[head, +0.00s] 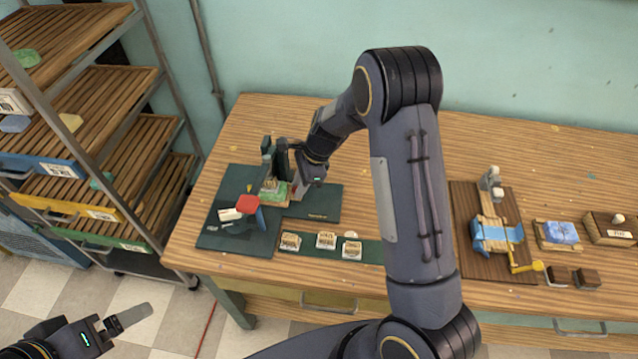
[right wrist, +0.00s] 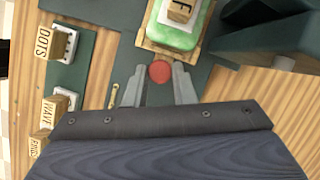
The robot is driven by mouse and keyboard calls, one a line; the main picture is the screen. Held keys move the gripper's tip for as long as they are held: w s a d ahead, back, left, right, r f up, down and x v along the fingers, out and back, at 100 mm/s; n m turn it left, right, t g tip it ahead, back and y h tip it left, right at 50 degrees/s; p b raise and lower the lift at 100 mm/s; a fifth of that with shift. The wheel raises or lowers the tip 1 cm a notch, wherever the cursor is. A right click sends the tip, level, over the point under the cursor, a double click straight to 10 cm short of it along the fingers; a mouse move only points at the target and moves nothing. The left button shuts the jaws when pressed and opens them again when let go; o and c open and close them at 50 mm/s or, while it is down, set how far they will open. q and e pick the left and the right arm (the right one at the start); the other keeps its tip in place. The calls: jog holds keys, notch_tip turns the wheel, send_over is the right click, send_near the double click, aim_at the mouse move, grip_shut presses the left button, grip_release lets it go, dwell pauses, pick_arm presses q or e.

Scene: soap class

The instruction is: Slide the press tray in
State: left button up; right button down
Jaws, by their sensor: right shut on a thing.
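The press (head: 274,158) is a dark green upright frame on a dark green base at the left of the table. The wooden press tray (right wrist: 151,47) carries a green soap block (right wrist: 172,36) with a lettered wooden stamp block (right wrist: 181,10) on top; in the head view the soap (head: 270,190) shows low at the press. My right gripper (right wrist: 159,75) is shut on the tray's round red knob (right wrist: 160,71). I cannot tell how far the tray sits inside the press. My left gripper (head: 125,320) hangs at the lower left, away from the table; its jaw opening is unclear.
Several lettered stamps stand on a green strip (head: 373,252) before the press. A red-topped item (head: 248,205) sits on the base's left part. A rack (head: 90,110) stands left. My right arm covers the table's middle.

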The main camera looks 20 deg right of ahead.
jog(key=shift+w+a+r, duration=0.1)
jog(key=shift+a, duration=0.05)
jog(key=c, duration=1.2)
grip_release()
jog(key=shift+w+a, duration=0.1)
jog(key=v, duration=0.7)
jog(key=shift+r+b, duration=0.3)
jog(key=shift+b, duration=0.05)
jog(key=shift+d+r, duration=0.1)
jog(key=shift+d, duration=0.15)
